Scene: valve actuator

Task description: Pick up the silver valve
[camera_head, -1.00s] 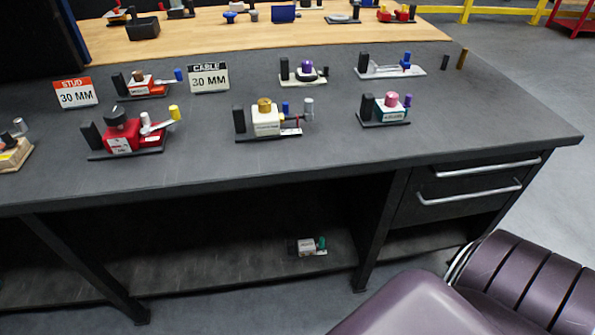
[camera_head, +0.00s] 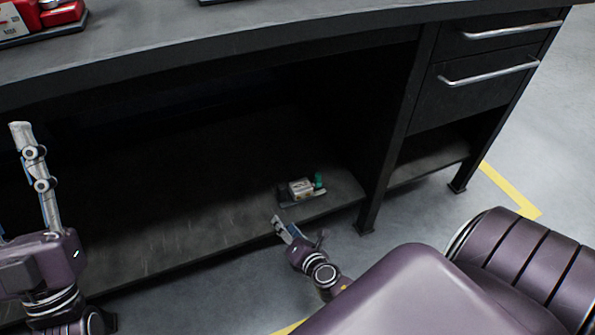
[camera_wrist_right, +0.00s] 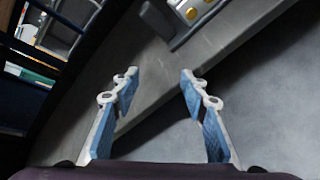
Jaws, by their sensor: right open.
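In the head view, a small valve unit with a pale silvery body (camera_head: 300,188) and a green cap rests on a dark base on the bench's lower shelf, near the right end. My right gripper (camera_head: 281,228) is just in front of the shelf edge, a little below and left of the unit, apart from it. In the right wrist view, the blue-padded fingers (camera_wrist_right: 160,82) are spread with nothing between them. Part of a pale unit with yellow round parts (camera_wrist_right: 191,12) shows beyond them at the top edge. My left gripper (camera_head: 30,160) points up at the far left; its opening is unclear.
The lower shelf (camera_head: 170,215) is bare to the left of the unit. A bench leg (camera_head: 385,150) stands just right of it, with drawers (camera_head: 490,70) beyond. The worktop (camera_head: 150,50) overhangs above. A red unit (camera_head: 40,18) sits on top at the left.

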